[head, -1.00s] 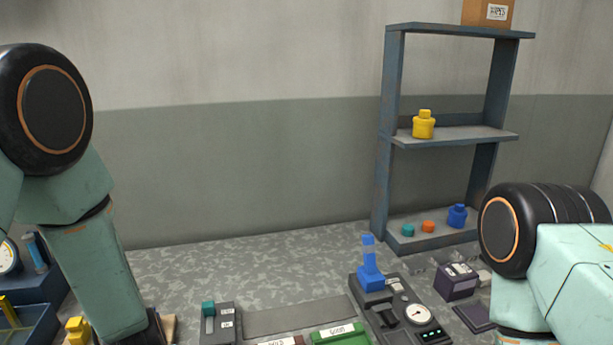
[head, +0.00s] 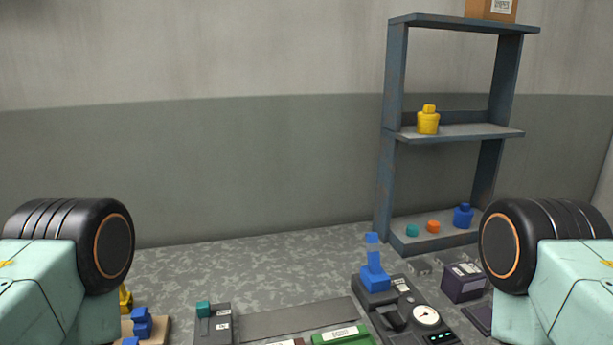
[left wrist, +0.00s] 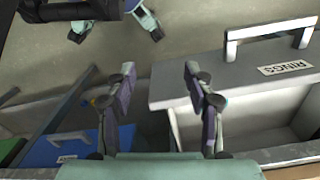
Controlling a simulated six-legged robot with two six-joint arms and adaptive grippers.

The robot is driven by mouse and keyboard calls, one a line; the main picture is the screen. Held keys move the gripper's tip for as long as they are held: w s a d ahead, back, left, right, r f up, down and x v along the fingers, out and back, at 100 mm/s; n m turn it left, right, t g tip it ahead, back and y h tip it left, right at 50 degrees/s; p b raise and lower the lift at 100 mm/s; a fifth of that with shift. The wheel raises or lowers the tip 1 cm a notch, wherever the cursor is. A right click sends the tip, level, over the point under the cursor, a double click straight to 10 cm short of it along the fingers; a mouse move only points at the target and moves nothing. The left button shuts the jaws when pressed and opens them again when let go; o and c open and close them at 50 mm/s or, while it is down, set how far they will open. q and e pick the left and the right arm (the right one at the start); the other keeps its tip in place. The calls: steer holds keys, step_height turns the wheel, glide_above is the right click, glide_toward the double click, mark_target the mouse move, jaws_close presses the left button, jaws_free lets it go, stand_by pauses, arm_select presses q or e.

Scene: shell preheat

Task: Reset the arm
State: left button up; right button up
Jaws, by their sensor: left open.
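In the head view my left arm is folded in at the lower left and my right arm at the lower right; neither gripper shows there. In the left wrist view my left gripper (left wrist: 158,85) is open, its two fingers apart with nothing between them. It hangs beside a grey drawer labelled RINGS (left wrist: 285,68), which has a white handle (left wrist: 270,35) and stands open at the right. My right gripper is out of view.
A shelf (head: 395,75) at the back right holds a yellow bottle (head: 428,120) and a blue bottle (head: 463,216). A dark device with a gauge (head: 427,315) and a blue piece (head: 374,275) stands on the bench. The bench's back middle is clear.

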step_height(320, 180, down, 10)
steer(key=b, duration=0.8)
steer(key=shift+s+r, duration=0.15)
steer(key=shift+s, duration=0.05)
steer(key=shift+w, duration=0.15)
